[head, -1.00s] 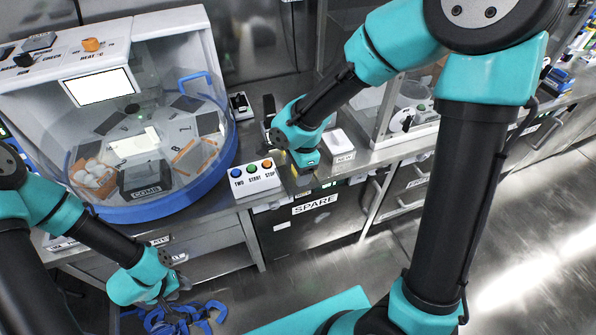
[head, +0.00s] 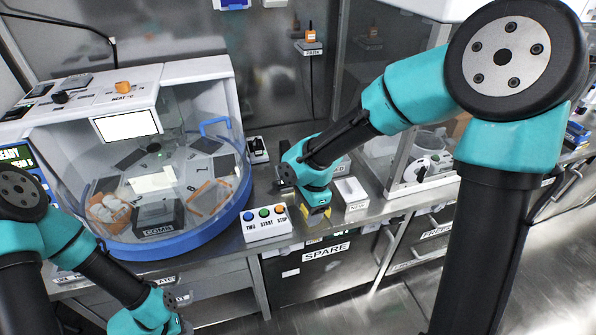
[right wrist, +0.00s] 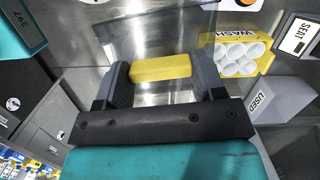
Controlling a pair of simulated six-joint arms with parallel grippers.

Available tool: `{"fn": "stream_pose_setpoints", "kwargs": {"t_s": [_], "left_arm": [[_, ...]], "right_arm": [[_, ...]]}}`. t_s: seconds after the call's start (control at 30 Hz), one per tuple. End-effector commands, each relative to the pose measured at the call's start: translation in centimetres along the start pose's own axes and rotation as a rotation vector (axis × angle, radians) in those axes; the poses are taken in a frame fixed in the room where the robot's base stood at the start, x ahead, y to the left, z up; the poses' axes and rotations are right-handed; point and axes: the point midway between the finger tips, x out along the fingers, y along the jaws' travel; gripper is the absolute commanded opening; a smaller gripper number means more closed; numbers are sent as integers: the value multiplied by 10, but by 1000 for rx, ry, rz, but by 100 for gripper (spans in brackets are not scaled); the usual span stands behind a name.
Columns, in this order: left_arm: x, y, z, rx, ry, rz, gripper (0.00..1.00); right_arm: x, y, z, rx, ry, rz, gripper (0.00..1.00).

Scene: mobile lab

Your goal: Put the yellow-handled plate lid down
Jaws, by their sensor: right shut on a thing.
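My right gripper (right wrist: 160,72) is shut on the yellow handle (right wrist: 162,67) in the right wrist view, one dark finger at each end. A clear, thin lid plate (right wrist: 165,28) shows beyond the handle; I cannot tell whether it touches anything.
A round clear-walled carousel with a blue rim (head: 185,246) stands left on the counter. The button box (head: 266,224) and NEW box (head: 351,193) flank my right wrist. The right wrist view shows a yellow WASH box (right wrist: 236,62) with white tubes and a grey USED box (right wrist: 282,100).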

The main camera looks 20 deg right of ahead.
Motion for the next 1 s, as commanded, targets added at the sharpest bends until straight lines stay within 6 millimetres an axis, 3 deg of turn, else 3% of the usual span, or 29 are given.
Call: {"fn": "stream_pose_setpoints", "kwargs": {"t_s": [0.27,0.6,0.8,1.0], "left_arm": [[0,0,0,0,0,0,43],[0,0,0,0,0,0,43],[0,0,0,0,0,0,43],[0,0,0,0,0,0,43]], "right_arm": [[-28,-45,26,-357,-1,50,40],[-80,-99,78,-953,1,139,40],[-109,-118,109,-1274,1,190,40],[-123,-124,122,-1419,1,213,40]]}}
